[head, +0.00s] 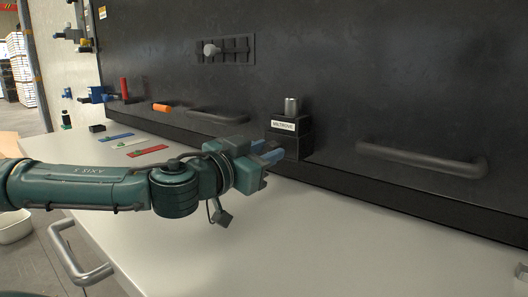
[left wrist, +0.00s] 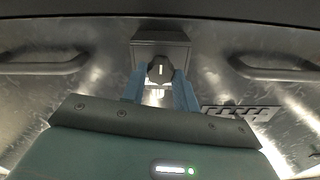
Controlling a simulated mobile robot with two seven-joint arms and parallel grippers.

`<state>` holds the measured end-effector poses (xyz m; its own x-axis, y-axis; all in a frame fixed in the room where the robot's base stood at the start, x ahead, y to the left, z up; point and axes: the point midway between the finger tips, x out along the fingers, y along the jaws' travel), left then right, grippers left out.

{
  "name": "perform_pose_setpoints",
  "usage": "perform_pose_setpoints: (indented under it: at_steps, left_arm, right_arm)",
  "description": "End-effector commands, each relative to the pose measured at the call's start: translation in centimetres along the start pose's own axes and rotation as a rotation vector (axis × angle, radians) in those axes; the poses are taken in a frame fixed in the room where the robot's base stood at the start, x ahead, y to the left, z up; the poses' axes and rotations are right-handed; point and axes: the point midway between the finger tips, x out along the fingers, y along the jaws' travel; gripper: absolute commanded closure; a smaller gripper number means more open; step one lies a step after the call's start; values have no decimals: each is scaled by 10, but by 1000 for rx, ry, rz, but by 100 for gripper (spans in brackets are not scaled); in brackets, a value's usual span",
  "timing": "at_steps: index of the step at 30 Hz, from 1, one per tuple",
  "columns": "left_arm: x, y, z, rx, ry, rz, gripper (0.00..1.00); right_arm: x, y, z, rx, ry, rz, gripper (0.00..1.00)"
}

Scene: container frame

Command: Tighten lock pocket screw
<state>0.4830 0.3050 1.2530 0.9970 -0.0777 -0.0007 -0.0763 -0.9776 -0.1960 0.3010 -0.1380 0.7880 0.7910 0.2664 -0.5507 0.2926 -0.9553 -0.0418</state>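The lock pocket is a black box (head: 290,139) with a white label and a metal cylinder (head: 291,106) on top, on the dark wall. The box (left wrist: 160,47) also shows in the left wrist view. A dark round knob (left wrist: 160,70) with a white mark, seemingly the screw, sits in front of it. My left gripper (head: 270,154) reaches the front of the box. In the left wrist view its blue fingers (left wrist: 160,82) are apart, one on each side of the knob; whether they touch it is unclear. My right gripper is not in view.
Bar handles stand to the right (head: 422,160) and left (head: 217,117) of the box. A recessed grid panel (head: 225,50) is above left.

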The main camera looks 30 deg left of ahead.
Motion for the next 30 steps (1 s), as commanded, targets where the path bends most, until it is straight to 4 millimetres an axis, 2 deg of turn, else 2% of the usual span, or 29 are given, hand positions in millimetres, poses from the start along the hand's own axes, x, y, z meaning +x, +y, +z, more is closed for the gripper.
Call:
perform_pose_setpoints:
  at_steps: [1, 8, 20, 30]
  left_arm:
    - [0, 0, 0, 0, 0, 0, 75]
    - [0, 0, 0, 0, 1, 0, 93]
    - [0, 0, 0, 85, 4, 1, 93]
    - [0, 1, 1, 358, 4, 1, 93]
  right_arm:
    - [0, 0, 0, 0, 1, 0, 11]
    - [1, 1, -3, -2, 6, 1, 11]
    - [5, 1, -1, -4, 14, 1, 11]
    - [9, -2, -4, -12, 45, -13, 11]
